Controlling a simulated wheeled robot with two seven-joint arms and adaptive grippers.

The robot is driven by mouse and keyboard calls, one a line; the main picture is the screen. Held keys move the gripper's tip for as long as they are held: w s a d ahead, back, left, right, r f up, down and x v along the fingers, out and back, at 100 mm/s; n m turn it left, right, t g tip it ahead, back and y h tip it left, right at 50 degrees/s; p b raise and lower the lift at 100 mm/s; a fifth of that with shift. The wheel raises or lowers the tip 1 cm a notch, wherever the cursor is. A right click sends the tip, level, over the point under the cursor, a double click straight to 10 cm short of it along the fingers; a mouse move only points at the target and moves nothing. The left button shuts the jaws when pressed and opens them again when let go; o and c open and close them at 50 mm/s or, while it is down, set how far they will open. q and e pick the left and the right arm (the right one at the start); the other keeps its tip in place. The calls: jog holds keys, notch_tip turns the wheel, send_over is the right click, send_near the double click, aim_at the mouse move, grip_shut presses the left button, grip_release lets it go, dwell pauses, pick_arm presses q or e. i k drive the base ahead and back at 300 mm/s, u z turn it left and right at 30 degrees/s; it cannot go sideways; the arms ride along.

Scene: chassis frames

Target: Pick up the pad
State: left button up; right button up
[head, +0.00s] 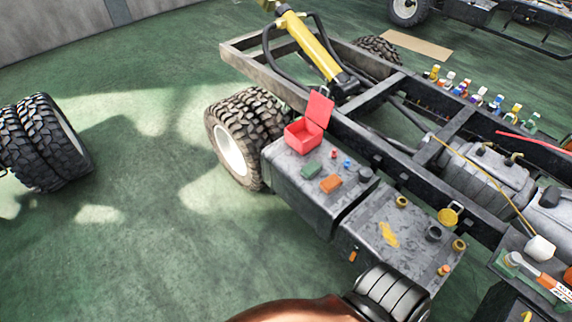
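Two small flat blocks that could be the pad lie on top of the dark grey box on the side of the chassis: a green one (311,169) and an orange one (331,184). The frame does not show which of them is the pad. The orange one lies just right of and nearer than the green one, with a small gap between them. Both are uncovered. Neither gripper is in view; only a copper and dark ribbed part of my own arm shows at the bottom edge.
An open red box (303,134) with its lid up stands behind the blocks. Small red and blue pieces lie beside them. A second grey box (375,222) with caps adjoins on the right. The truck frame (345,125) runs behind. The green floor at left is clear up to the loose tyres (42,143).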

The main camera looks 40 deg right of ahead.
aim_at(331, 184)
jog(key=z, duration=0.15)
jog(key=i, duration=1.1)
jog(key=z, duration=0.45)
